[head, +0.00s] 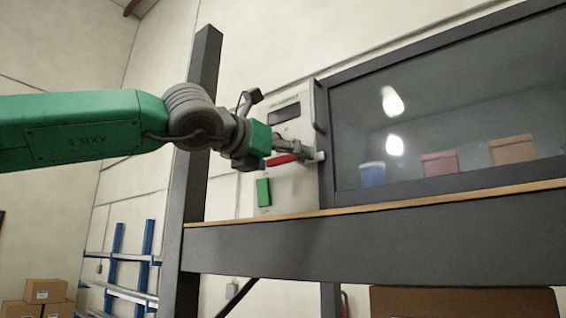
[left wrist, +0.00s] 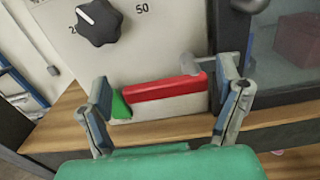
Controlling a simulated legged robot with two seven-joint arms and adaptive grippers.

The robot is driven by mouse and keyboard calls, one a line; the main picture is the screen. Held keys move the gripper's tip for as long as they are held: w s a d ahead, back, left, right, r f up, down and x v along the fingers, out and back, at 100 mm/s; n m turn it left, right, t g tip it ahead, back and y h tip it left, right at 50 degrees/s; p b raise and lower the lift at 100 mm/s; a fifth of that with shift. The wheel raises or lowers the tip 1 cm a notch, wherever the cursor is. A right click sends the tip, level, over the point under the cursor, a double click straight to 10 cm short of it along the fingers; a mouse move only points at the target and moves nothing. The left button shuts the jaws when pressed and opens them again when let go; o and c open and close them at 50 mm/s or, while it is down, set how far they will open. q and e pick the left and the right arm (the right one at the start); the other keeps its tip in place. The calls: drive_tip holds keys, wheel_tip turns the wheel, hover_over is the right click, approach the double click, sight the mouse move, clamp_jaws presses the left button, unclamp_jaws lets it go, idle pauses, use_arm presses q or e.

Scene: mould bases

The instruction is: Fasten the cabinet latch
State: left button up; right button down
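The latch's red handle (head: 281,160) lies nearly level across the lower part of a pale panel, left of the cabinet's dark door frame. In the left wrist view the red handle (left wrist: 165,88) runs crosswise between my fingers, with a grey piece (left wrist: 191,65) at its right end. My left gripper (head: 300,151) is at the handle in the head view. In the left wrist view my left gripper (left wrist: 165,98) is open, its blue-padded fingers wide apart. Whether a finger touches the handle is unclear. My right gripper is not in view.
The cabinet's glass door (head: 440,110) shows several coloured boxes behind it. The panel has a green patch (head: 263,192) below the handle and a black knob (left wrist: 99,22). A wooden ledge (head: 400,201) runs beneath. A dark post (head: 190,190) stands left of the panel.

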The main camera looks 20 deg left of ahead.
use_arm(q)
drive_tip(key=shift+s+r, duration=0.1)
drive_tip(key=shift+s, duration=0.2)
drive_tip(key=v, duration=1.1)
drive_tip(key=shift+a, duration=0.3)
drive_tip(key=shift+s+d, duration=0.2)
drive_tip(key=shift+s, duration=0.05)
drive_tip(key=shift+w+a, duration=0.1)
